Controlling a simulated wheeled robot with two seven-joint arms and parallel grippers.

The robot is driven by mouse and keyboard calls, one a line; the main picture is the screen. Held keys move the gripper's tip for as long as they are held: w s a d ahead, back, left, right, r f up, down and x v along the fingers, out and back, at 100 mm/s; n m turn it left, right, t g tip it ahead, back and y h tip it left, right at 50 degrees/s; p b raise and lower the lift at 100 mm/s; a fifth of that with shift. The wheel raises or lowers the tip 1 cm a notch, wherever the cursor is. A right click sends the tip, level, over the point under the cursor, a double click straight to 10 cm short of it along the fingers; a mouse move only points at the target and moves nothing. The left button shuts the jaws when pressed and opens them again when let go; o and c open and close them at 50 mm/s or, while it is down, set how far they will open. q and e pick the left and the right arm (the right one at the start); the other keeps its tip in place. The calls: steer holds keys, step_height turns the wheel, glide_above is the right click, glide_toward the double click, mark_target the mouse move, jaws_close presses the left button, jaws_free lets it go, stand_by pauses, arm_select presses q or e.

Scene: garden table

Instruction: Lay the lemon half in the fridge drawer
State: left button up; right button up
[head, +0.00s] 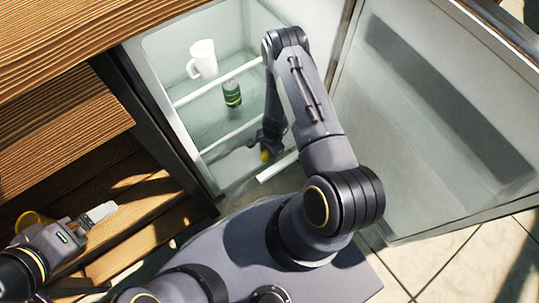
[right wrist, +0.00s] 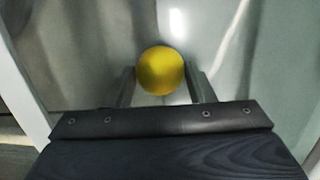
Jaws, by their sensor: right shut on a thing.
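The lemon half (right wrist: 161,70) shows as a yellow round thing between the two fingers of my right gripper (right wrist: 161,80) in the right wrist view. The fingers are shut on it from both sides. In the head view the right gripper (head: 268,145) is low inside the open fridge (head: 178,128), with a bit of the yellow lemon (head: 265,156) at its tip. A white drawer edge (head: 277,167) shows just below it; the drawer's inside is mostly hidden. My left gripper (head: 90,217) is at the lower left; its jaws are not clear.
A white mug (head: 202,59) and a green bottle (head: 232,94) stand on the fridge shelves. The fridge door (head: 430,130) stands open at the right. Wooden shelves (head: 60,130) lie to the left, with a yellow thing (head: 32,221) near my left gripper.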

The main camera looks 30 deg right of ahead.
step_height(320, 180, down, 2)
steer(key=shift+f+b, duration=0.1)
steer(key=shift+b, duration=0.25)
steer(key=shift+f, duration=0.1)
arm_select(q)
steer(key=shift+d+f, duration=0.4)
steer(key=shift+f, duration=0.35)
arm_select(e)
steer(key=o, duration=1)
steer(key=shift+r, duration=0.45)
arm_select(q)
step_height(320, 180, up, 3)
steer(key=p, duration=0.3)
steer(key=shift+r, duration=0.2)
arm_select(e)
steer(key=r, duration=0.4)
steer(key=d+r, duration=0.1)
steer(key=r, duration=0.2)
